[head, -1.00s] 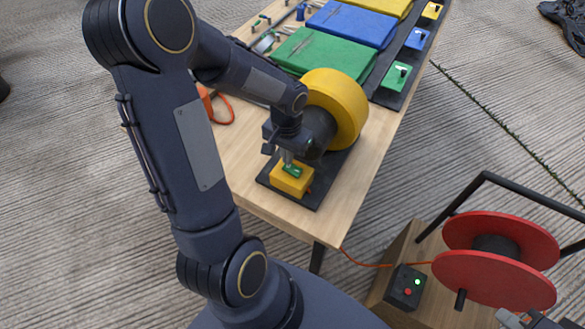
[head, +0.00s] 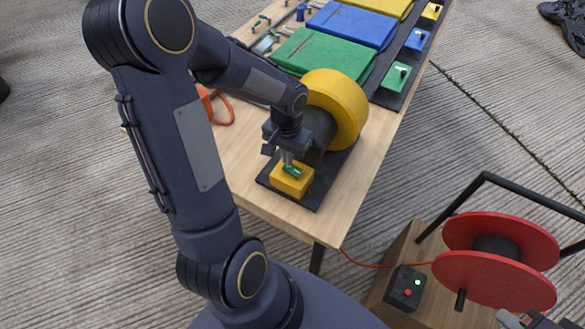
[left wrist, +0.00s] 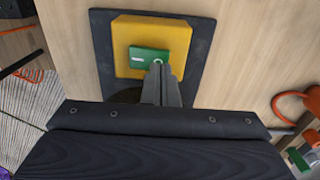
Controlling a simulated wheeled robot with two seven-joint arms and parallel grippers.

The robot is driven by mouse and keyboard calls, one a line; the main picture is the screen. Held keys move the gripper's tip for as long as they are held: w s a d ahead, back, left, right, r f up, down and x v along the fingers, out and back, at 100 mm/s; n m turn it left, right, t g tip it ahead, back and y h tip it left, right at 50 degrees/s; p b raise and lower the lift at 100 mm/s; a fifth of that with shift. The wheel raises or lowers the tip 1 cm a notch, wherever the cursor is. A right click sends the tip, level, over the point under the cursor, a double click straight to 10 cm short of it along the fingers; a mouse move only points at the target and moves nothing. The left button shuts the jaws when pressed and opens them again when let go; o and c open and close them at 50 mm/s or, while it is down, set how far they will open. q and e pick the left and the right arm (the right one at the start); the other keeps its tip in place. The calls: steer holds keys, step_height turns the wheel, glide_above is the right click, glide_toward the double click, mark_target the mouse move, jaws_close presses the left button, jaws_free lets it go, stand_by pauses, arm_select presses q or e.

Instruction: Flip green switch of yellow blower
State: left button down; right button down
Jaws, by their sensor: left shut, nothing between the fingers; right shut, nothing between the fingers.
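The yellow blower (head: 341,100) stands on a dark base plate at the near end of the wooden table. Its yellow switch box (head: 283,181) sits on the near part of that plate and carries the green switch (head: 293,169). The left wrist view shows the green switch (left wrist: 146,56) on the yellow box (left wrist: 175,36). My left gripper (head: 287,158) is shut and empty. Its fingertips (left wrist: 158,66) are at the right part of the green switch; whether they touch it I cannot tell. My right gripper (head: 528,318) is only partly in view at the bottom right corner.
Green (head: 312,52), blue and yellow folded pieces lie farther along the table, with small coloured boxes beside them. A red cable reel (head: 497,279) stands on a wooden stand at the right. An orange cable (head: 226,115) lies left of the blower.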

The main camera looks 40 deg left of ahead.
arm_select(q)
steer(key=shift+f+b, duration=0.85)
steer(key=shift+f, duration=0.15)
stand_by(0.9)
steer(key=shift+r, duration=0.1)
step_height(320, 180, up, 7)
steer(key=p, duration=0.5)
steer(key=shift+p, duration=0.35)
stand_by(0.3)
steer(key=s+d+r+t+h+p, duration=0.2)
steer(key=s+d+r, duration=0.3)
steer(key=r, duration=0.4)
steer(key=s+d+r+t+h+p, duration=0.1)
steer(key=s+d+r+t+p, duration=0.1)
steer(key=s+d+r, duration=0.3)
steer(key=shift+s+d+r+t+h, duration=0.15)
steer(key=shift+s+r+t+h, duration=0.45)
steer(key=shift+s+r, duration=1.25)
